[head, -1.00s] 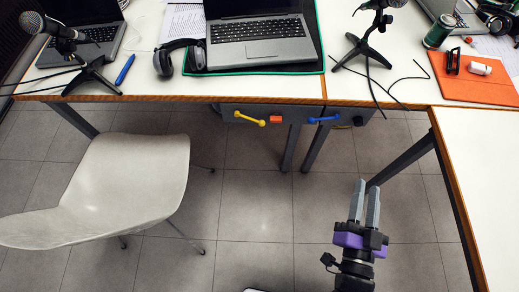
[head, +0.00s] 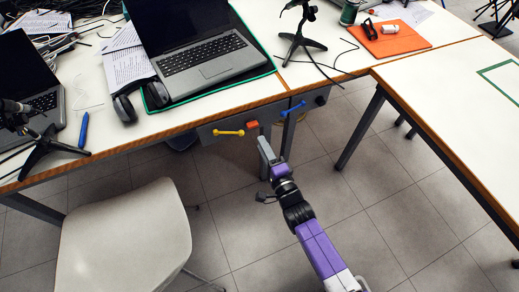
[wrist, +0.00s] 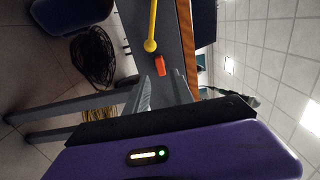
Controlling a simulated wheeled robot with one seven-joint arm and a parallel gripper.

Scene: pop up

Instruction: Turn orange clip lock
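The orange clip lock (head: 252,125) is a small block on the dark drawer front under the table, between a yellow handle (head: 228,132) and a blue handle (head: 293,108). My gripper (head: 264,143) is just below and right of the lock in the head view, with its fingers pointing up toward it. In the wrist view the clip lock (wrist: 162,66) lies just beyond the fingertips, near the end of the yellow handle (wrist: 151,40). The fingers (wrist: 161,80) stand apart with nothing between them. I see no contact with the lock; the exact distance is unclear.
The table edge (head: 160,137) runs just above the drawer fronts. A white chair (head: 125,235) stands at the lower left. A side table (head: 440,90) is at the right. Table legs and coiled cable (wrist: 92,55) show in the wrist view. The floor is mostly clear.

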